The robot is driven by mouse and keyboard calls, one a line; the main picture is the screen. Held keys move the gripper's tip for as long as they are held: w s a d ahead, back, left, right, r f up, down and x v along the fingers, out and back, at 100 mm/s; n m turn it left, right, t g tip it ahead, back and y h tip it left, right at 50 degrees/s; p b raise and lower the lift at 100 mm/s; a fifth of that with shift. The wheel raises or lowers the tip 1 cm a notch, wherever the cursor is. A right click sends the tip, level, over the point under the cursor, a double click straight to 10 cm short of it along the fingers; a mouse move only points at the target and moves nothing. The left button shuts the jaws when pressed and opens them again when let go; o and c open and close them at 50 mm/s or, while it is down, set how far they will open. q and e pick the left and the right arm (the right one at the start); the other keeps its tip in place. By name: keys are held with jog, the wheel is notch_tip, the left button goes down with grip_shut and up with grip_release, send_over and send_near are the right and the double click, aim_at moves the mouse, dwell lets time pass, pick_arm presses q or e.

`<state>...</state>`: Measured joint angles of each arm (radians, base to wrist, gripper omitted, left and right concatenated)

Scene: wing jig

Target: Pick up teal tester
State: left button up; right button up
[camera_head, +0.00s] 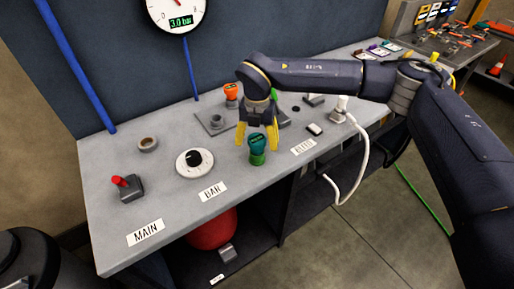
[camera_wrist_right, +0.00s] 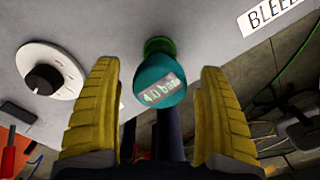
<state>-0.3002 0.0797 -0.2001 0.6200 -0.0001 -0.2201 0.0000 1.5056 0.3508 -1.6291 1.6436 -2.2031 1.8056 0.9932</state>
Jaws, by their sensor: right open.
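The teal tester (camera_head: 257,145) stands upright near the front edge of the bench, between the BAR and BLEED labels. It also shows in the right wrist view (camera_wrist_right: 160,82), where its display reads 4.0 bar. My right gripper (camera_head: 258,146) is open, its yellow fingers on either side of the tester. In the right wrist view my right gripper's fingertips (camera_wrist_right: 161,75) flank the tester with gaps on both sides, so it is not gripped. My left gripper is not in view.
A white hose (camera_head: 361,160) hangs over the front edge at right. A pressure gauge (camera_head: 176,10) is on the wall.

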jog(key=c, duration=1.5)
jog(key=shift+o, duration=0.2)
jog(key=shift+r, duration=0.1)
notch_tip(320, 180, up, 23)
jog(key=shift+f, duration=0.1)
dwell(0.5)
